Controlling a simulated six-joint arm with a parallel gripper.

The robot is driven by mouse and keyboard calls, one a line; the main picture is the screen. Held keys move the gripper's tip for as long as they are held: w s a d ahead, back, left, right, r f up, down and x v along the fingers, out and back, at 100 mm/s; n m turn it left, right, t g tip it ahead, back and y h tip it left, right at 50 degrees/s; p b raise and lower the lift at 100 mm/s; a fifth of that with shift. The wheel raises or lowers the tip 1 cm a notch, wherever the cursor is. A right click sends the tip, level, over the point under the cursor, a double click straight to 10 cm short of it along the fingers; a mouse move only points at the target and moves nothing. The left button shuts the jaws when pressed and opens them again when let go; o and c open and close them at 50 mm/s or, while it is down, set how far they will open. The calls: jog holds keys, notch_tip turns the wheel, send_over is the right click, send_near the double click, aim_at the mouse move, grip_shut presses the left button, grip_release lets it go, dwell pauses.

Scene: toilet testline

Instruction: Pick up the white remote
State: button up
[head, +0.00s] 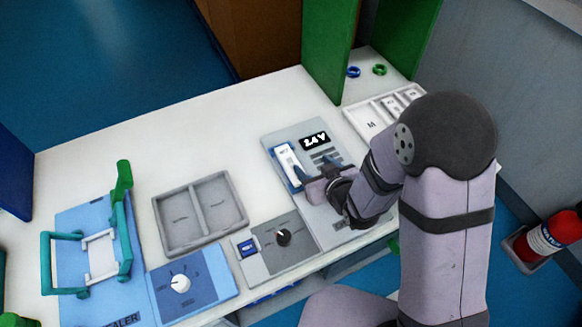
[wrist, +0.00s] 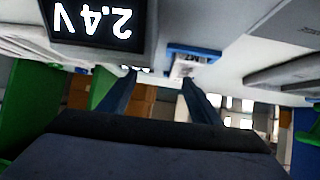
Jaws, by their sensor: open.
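The white remote (head: 286,158) appears to be the small white piece in a blue-edged holder on the grey tester (head: 345,222), left of its 2.4V display (head: 314,140). A white piece with a blue edge, likely the same one, shows in the wrist view (wrist: 185,67) near the right fingertip. My gripper (head: 308,172) is open, with its fingers over the tester close to the remote's near end. In the wrist view my gripper (wrist: 159,79) has its two fingers apart with nothing held between them. Whether a finger touches the remote I cannot tell.
A grey two-compartment tray (head: 196,211), a dial unit (head: 278,243) and a blue sealer with a green handle (head: 124,180) lie to the left. A white divided tray (head: 372,119) and a green panel (head: 326,50) stand behind right. The table's back left is clear.

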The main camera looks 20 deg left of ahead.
aim_at(286, 154)
jog(key=shift+s+a+f+n+y+b, duration=0.15)
jog(key=shift+s+a+f+y+b, duration=0.2)
jog(key=shift+a, duration=0.3)
jog(key=shift+s+a+f+n+y, duration=0.15)
jog(key=shift+s+a+y, duration=0.3)
jog(key=shift+a, duration=0.15)
jog(key=shift+s+a+t+y+b, duration=0.4)
jog(key=shift+a+y, duration=0.1)
jog(key=shift+a, duration=0.1)
jog(key=shift+p+x, duration=0.4)
jog(key=shift+x, duration=0.7)
jog(key=shift+w+a+p, duration=0.35)
jog(key=shift+w+p, duration=0.05)
jog(key=shift+w, duration=0.1)
jog(key=x, duration=0.1)
jog(key=p+x, duration=0.1)
jog(key=shift+w+a+r, duration=0.1)
jog(key=shift+w+a, duration=0.05)
jog(key=shift+w, duration=0.2)
jog(key=shift+w+a+f, duration=0.35)
jog(key=shift+w+a, duration=0.05)
jog(key=shift+w, duration=0.05)
